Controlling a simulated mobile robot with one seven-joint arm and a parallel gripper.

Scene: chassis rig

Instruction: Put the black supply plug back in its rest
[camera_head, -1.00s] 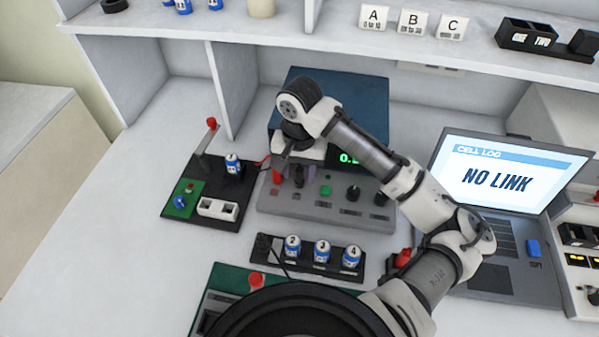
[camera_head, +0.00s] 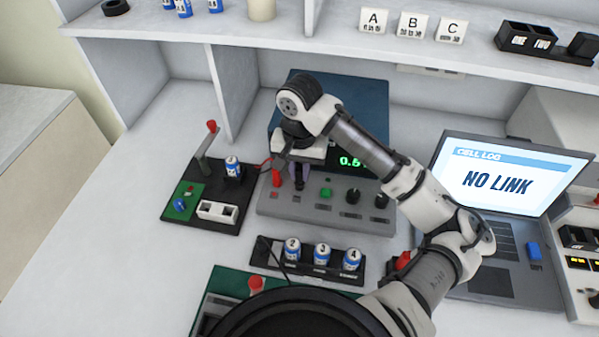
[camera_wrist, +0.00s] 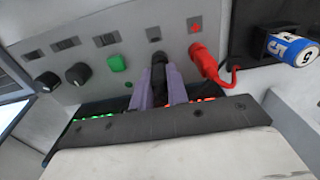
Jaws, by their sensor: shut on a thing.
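My gripper (camera_wrist: 162,88) is shut on the black supply plug (camera_wrist: 158,65). Its two purple fingers stand on either side of the plug, directly at the front panel of the bench supply (camera_head: 325,205). I cannot tell whether the plug sits in an opening or only touches the panel. In the head view my gripper (camera_head: 300,178) is over the panel's left part, just right of the red plug (camera_head: 276,178). The red plug also shows in the wrist view (camera_wrist: 205,62).
A green button (camera_head: 326,193) and black knobs lie to the right on the panel. A black board (camera_head: 212,190) with a blue can and a lever is to the left. A black rack (camera_head: 307,268) of numbered cans stands in front. The laptop (camera_head: 500,210) is at right.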

